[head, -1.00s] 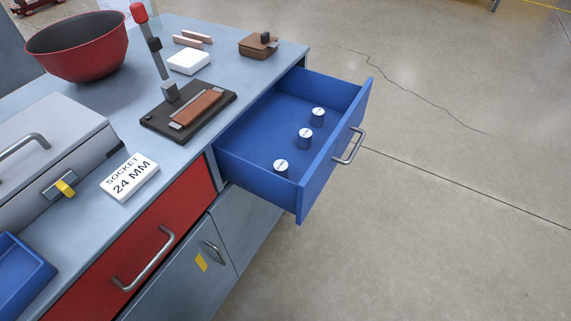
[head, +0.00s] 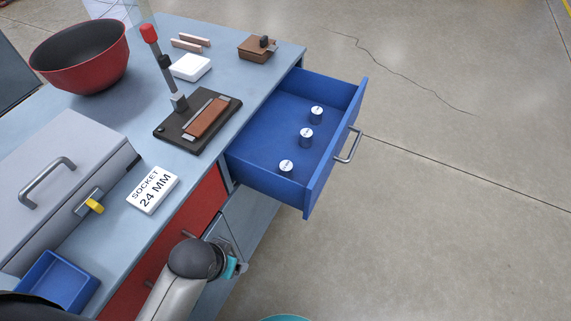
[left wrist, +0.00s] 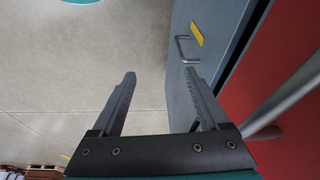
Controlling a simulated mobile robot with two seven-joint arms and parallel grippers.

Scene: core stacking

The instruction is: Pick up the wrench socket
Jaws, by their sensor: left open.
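Three dark sockets with pale, marked tops stand upright in the open blue drawer (head: 258,172): a far one (head: 316,115), a middle one (head: 306,138) and a near one (head: 286,170). Their markings are too small to read. A white sign (head: 153,190) on the bench reads "SOCKET 24 MM". My left arm reaches in from the bottom of the head view, below and in front of the drawer, its fingers hidden there. In the left wrist view my left gripper (left wrist: 163,98) is open and empty, beside the cabinet front. My right gripper is not in view.
A red drawer (head: 198,205) and a grey cabinet door with a handle (left wrist: 184,48) lie close to my left arm. A grey toolbox (head: 60,170), blue tray (head: 62,281), red bowl (head: 80,65) and lever tool (head: 180,128) stand on the bench. The floor to the right is open.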

